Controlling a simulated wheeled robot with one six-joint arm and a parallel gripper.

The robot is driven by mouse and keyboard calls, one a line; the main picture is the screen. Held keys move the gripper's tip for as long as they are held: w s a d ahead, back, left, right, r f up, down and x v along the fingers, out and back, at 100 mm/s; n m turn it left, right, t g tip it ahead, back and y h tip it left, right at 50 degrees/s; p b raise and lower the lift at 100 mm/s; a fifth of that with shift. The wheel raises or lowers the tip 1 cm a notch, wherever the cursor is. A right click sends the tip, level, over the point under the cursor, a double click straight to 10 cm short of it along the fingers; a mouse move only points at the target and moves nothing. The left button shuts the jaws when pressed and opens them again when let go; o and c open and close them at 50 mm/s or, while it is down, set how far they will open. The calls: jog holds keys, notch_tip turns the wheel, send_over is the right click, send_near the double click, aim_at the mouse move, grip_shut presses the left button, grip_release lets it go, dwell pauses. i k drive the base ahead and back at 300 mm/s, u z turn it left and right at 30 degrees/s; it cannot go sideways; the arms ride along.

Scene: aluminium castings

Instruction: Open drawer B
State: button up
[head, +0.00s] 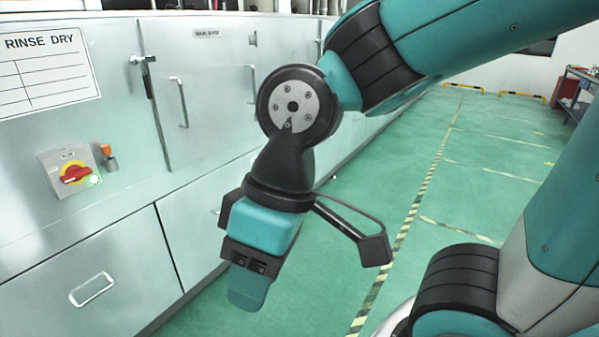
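Two lower fronts show on the long metal cabinet on the left. The nearer drawer front (60,270) has a recessed pale handle (93,289) and looks closed. The further front (190,235) is partly hidden behind my gripper, and only a sliver of its handle (217,211) shows. No letter B is readable on either front, so I cannot tell which is drawer B. My gripper (249,293) hangs pointing down in front of the further front, apart from the nearer handle. Its fingers are seen nearly edge-on, so their gap does not show.
Above the drawers are a red and yellow rotary switch (75,174), an orange-topped knob (108,157), a RINSE DRY sign (48,72) and a door (205,95) with upright handles. Green floor (450,190) with striped tape lies clear to the right. A workbench (577,88) stands far right.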

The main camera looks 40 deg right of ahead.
aim_at(188, 216)
jog(key=z, duration=0.6)
jog(key=i, duration=0.55)
jog(key=z, duration=1.1)
jog(key=i, duration=1.5)
jog(key=u, duration=0.8)
jog(key=i, duration=0.85)
jog(key=u, duration=0.8)
